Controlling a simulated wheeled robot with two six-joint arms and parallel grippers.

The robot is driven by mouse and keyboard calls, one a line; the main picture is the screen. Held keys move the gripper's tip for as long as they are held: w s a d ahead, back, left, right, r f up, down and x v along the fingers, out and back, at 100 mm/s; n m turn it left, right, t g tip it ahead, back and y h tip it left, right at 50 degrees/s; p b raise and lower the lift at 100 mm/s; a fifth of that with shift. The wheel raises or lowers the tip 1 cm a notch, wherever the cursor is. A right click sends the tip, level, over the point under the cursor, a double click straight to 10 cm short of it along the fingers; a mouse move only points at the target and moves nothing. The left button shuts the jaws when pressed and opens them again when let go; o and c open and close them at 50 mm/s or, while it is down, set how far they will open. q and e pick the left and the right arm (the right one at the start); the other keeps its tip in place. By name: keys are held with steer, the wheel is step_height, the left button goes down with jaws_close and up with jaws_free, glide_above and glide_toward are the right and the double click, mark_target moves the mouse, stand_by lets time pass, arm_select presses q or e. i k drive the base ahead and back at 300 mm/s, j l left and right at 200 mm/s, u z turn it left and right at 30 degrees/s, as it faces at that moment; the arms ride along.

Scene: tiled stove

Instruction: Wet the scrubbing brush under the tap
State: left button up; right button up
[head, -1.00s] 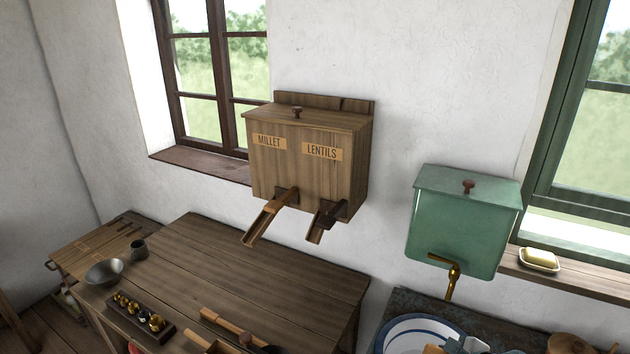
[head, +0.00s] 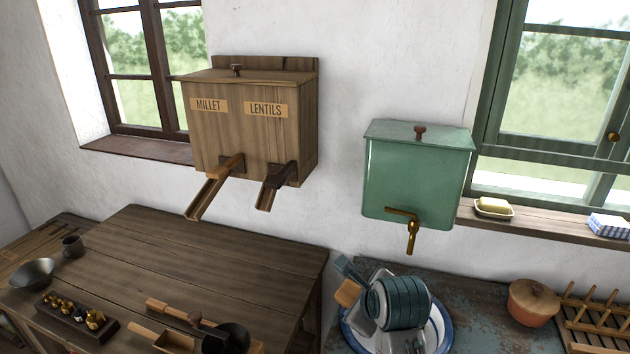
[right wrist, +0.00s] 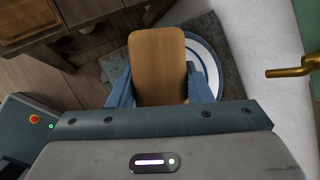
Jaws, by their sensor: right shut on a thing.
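The scrubbing brush is a wooden block (head: 347,293) in the head view and fills the middle of the right wrist view (right wrist: 158,65). My right gripper (head: 354,288) is shut on it, with a blue finger on each side in the right wrist view (right wrist: 159,88). Its bristles are hidden. The brass tap (head: 411,235) sticks out of the green water tank (head: 415,185). Brush and gripper are over the basin, lower than the tap and left of it, apart from it. The tap also shows at right in the right wrist view (right wrist: 290,71). No water shows. My left gripper is out of view.
The white, blue-rimmed basin (head: 446,325) stands on a worn dark counter (head: 480,300). A lidded clay pot (head: 534,303) and a wooden rack (head: 598,318) are to its right. A wooden table (head: 200,255) with weights and scoops is at left, below the grain box (head: 250,130).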

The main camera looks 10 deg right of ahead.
mark_target(387, 210)
steer(key=z, duration=0.9)
